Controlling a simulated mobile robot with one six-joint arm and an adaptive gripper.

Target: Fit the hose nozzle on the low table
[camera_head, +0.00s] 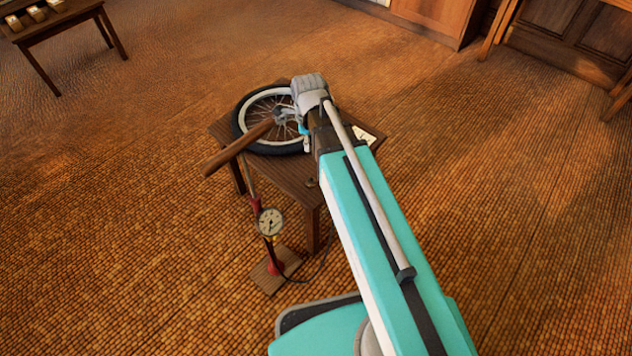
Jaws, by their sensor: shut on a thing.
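My gripper (284,115) is over the spoked wheel (240,122), which lies flat on the low table (223,133). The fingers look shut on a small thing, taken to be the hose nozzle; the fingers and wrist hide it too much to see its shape. The floor pump (271,222) stands on the floor at the table's near side, with a round gauge and a wooden handle (238,148). The handle's far end meets the fingers in the picture; I cannot tell whether they touch. A thin dark hose (318,270) curves from the pump base and disappears behind my arm.
A white card (364,135) lies on the table's right corner, and a small dark round piece (312,183) near its front edge. Another table (62,22) with small blocks stands far left. Wooden furniture (435,15) lines the back. The floor between is clear.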

